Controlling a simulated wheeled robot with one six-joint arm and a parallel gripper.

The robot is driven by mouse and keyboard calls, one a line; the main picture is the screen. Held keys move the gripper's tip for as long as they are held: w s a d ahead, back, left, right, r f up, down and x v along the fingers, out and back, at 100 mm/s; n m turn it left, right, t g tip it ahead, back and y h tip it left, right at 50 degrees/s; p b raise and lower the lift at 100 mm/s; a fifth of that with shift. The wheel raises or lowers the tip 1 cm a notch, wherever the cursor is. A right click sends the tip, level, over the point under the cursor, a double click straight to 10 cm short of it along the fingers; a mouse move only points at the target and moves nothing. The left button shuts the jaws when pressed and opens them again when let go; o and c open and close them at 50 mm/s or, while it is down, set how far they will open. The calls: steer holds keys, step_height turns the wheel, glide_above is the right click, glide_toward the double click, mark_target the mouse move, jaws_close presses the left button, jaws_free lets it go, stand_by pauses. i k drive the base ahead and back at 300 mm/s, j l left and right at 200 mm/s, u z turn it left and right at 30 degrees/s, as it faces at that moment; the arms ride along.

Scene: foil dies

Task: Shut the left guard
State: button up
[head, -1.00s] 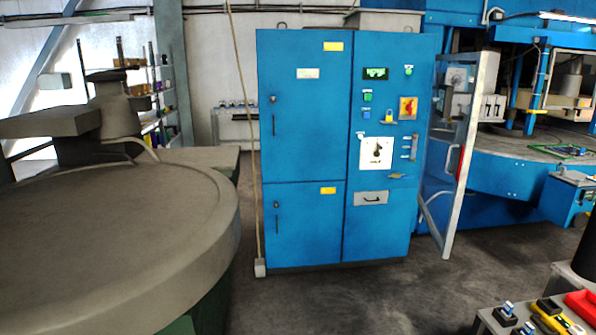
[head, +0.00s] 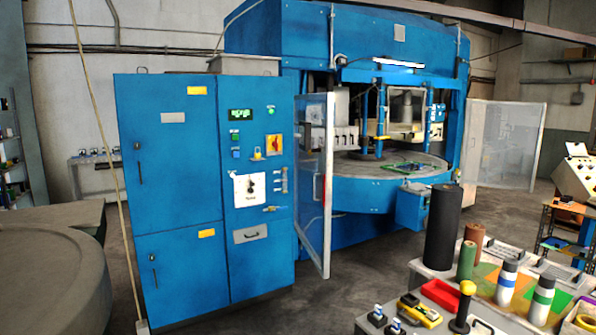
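The left guard (head: 313,230) is a clear panel in a pale frame with a red handle (head: 322,188). It stands open, swung out toward me at the left side of the blue press (head: 345,40), just right of the blue cabinet (head: 165,195). The right guard (head: 512,140) also stands open, swung out to the right of the press. Between them the round press table (head: 385,168) is exposed, with a green frame-like item (head: 402,167) on it. My gripper is not in the head view.
A bench (head: 428,268) with rolls, bottles, a yellow tool and a red tray stands at the lower right. A large round grey table (head: 50,275) is at the lower left. Dark floor (head: 285,300) is free between cabinet and bench. A control console (head: 575,178) stands far right.

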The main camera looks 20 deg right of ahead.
mark_target(324, 174)
steer(key=i+z, duration=0.35)
steer(key=i, duration=0.3)
steer(key=i+j+z, duration=0.35)
steer(key=i, duration=0.3)
steer(key=i+j+z, duration=0.35)
steer(key=i, duration=0.25)
steer(key=i+j+z, duration=0.35)
steer(key=i+j, duration=0.2)
steer(key=i+j+z, duration=0.35)
steer(key=j, duration=0.4)
steer(key=i+j+z, duration=0.35)
steer(key=j, duration=0.5)
steer(key=i+j+z, duration=0.35)
steer(key=j, duration=0.55)
steer(key=i+j+z, duration=0.1)
steer(key=j+z, duration=0.25)
steer(key=j, duration=0.6)
steer(key=i+z, duration=0.15)
steer(key=z, duration=0.15)
steer(key=i+j+z, duration=0.1)
steer(key=z, duration=0.15)
steer(key=i, duration=0.1)
